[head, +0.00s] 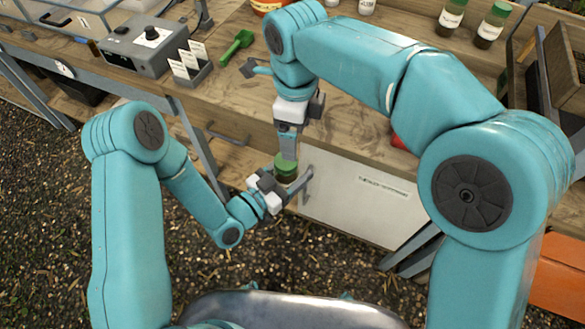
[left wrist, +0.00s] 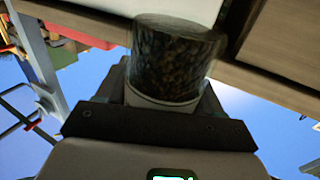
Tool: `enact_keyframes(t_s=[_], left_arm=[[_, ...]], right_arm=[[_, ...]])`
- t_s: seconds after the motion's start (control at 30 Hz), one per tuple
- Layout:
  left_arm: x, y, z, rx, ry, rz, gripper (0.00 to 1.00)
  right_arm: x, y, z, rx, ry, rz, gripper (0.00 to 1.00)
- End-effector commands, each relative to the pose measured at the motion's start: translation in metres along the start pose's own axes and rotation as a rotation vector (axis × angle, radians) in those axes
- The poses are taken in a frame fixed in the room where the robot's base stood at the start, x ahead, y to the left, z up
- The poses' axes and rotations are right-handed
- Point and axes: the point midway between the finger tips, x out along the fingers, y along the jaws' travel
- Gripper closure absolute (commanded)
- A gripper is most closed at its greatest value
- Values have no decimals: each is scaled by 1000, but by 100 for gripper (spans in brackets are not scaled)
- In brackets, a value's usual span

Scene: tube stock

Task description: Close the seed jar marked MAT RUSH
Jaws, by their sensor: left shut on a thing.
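My left gripper (head: 287,187) is shut on a small jar with a green lid (head: 286,164), held in the air in front of the bench edge. In the left wrist view the clear jar (left wrist: 172,60) shows dark speckled seeds and a pale band near the jaws. No marking can be read, so I cannot confirm MAT RUSH. My right gripper (head: 287,150) points down right at the green lid; its fingers overlap in the view. I cannot tell whether they grip the lid or how firmly the lid sits.
Two green-lidded jars (head: 451,17) (head: 492,26) stand at the back right of the wooden bench. A green scoop (head: 237,46), a card holder (head: 188,70) and a grey device (head: 146,46) lie at the left. A white panel (head: 355,195) is behind the held jar.

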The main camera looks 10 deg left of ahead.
Motion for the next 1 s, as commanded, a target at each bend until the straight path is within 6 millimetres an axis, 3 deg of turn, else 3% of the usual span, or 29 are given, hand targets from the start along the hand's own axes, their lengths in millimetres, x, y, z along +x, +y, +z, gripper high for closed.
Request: enact_keyframes(t_s=[0.17,0.3,0.4,0.7,1.0], left_arm=[[0,0,0,0,1,0,100],[0,0,0,0,1,0,100],[0,0,0,0,1,0,100],[0,0,0,0,1,0,100],[0,0,0,0,1,0,100]], right_arm=[[94,1,-60,-208,36,91,18],[173,26,-104,-468,-36,170,18],[216,45,-118,-660,-139,177,18],[298,91,-140,-1129,-371,-12,18],[337,122,-169,-1467,-338,-235,18]])
